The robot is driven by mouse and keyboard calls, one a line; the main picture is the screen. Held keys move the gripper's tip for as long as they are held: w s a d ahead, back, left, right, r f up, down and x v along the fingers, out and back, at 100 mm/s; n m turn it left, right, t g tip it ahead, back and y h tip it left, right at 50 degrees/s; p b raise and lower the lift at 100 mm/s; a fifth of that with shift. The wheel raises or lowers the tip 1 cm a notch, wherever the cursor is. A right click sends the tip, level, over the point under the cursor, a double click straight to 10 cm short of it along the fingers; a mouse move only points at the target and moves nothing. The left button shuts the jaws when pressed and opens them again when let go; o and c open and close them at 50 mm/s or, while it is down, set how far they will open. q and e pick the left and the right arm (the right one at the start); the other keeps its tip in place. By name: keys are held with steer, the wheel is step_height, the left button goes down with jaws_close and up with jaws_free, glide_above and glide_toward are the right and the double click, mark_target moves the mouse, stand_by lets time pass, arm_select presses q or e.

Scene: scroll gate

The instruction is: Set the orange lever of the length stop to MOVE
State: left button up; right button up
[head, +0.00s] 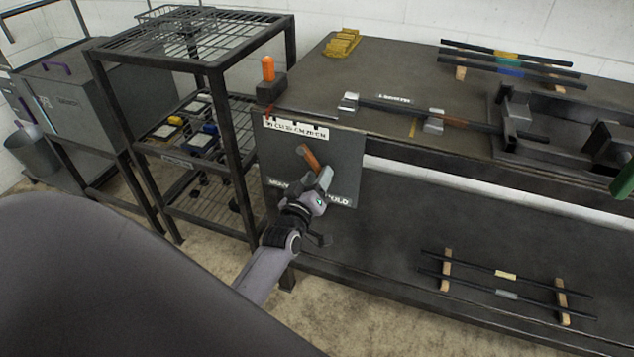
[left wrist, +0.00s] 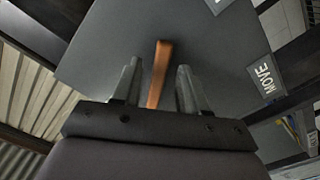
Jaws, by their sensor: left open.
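The orange lever (head: 309,157) is on a dark upright panel (head: 345,160) at the bench's end and leans up and to the left in the head view. Below it are two white labels; the right one, HOLD (head: 340,200), is partly readable and the left one is partly hidden by my gripper. My left gripper (head: 320,180) is in front of the panel, just below and right of the lever. In the left wrist view the lever (left wrist: 160,75) shows between the open fingers (left wrist: 158,66), apart from both. My right gripper is not shown.
A wire-shelf rack (head: 215,60) stands close left of the panel. An orange-handled block (head: 268,80) sits on the bench corner above. A bar with metal clamps (head: 390,108) lies on the bench top. Rods on wooden rests (head: 505,275) lie on the lower shelf.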

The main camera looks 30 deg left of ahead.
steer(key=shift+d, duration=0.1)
arm_select(q)
jaws_close()
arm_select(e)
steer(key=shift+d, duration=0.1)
